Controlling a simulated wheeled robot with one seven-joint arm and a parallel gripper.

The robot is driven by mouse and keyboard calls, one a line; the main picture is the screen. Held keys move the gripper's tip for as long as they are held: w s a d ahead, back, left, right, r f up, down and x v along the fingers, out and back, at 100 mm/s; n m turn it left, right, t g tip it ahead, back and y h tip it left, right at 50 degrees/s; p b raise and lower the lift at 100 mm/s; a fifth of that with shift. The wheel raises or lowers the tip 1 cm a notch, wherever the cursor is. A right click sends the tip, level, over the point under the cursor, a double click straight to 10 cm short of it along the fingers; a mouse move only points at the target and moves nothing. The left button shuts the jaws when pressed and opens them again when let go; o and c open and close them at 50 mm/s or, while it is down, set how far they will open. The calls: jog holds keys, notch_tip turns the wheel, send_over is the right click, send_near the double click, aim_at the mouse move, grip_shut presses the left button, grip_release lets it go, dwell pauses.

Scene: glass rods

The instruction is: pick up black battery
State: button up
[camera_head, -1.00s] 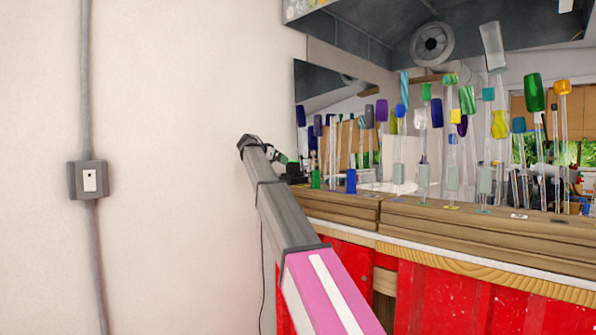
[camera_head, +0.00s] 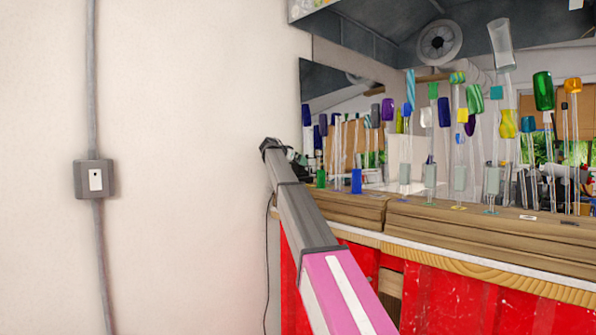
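My arm reaches up from the bottom to the left end of the wooden counter (camera_head: 480,230). My gripper (camera_head: 292,156) is small and dark at the arm's far end, beside that counter end; its fingers are too small and hidden to read. I cannot make out a black battery for certain. A small dark thing sits just by the gripper, at the counter's left end, partly hidden by my arm. A small dark flat item (camera_head: 569,223) also lies on the right part of the counter.
Tall clear glass rods with coloured tops, such as a green one (camera_head: 543,91), crowd the counter. A blue block (camera_head: 356,181) and a green block (camera_head: 321,178) stand close to the gripper. A plain wall with a switch box (camera_head: 95,179) is on the left.

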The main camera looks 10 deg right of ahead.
jog(key=shift+x, duration=0.85)
jog(key=shift+r, duration=0.1)
jog(key=c, duration=1.3)
